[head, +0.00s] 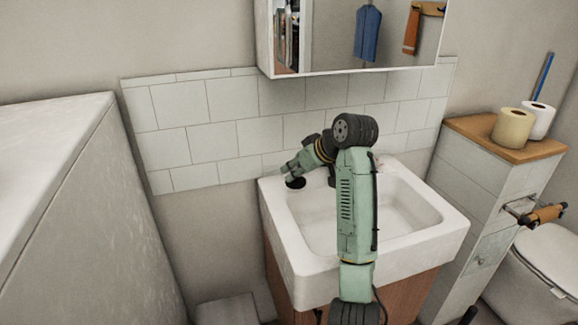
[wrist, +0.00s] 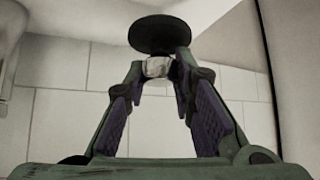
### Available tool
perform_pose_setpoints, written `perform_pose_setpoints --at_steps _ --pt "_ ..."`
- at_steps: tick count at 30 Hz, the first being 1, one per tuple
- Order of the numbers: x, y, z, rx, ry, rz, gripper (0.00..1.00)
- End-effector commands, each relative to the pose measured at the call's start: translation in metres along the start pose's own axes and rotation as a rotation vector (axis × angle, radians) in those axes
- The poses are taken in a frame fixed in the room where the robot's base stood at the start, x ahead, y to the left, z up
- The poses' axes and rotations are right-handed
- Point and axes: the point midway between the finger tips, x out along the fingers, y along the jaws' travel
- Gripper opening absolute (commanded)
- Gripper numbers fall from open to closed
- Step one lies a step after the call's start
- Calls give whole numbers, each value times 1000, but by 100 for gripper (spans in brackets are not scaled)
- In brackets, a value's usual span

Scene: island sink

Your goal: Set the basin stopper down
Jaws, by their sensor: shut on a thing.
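The basin stopper is a black round disc (wrist: 160,34) with a short pale part below it, seen between my fingertips in the wrist view. My gripper (wrist: 160,68) is shut on that pale part, and the disc sticks out beyond the fingertips. In the head view the dark stopper (head: 296,184) shows at the tip of my gripper (head: 290,172), over the back left corner of the white basin (head: 280,220). I cannot tell whether the stopper touches the rim. My arm hides part of the basin and its back edge.
A tiled wall (head: 230,105) stands close behind the basin, with a mirror cabinet (head: 345,70) above. A narrow cabinet (head: 480,165) bearing toilet rolls (head: 512,128) stands to the right, beside a toilet (head: 550,260). A pale block (head: 75,200) stands at left. The basin bowl looks empty where visible.

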Motion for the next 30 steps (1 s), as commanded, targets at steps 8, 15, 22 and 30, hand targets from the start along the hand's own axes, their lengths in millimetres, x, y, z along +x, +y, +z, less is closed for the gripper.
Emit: perform_pose_setpoints --at_steps 8,15,22,30 --pt "38 29 -35 1 -1 -1 0" --pt "52 33 -32 1 -2 -1 0" --pt "71 32 -13 0 0 -2 0" --pt "73 32 -12 0 0 -1 0"
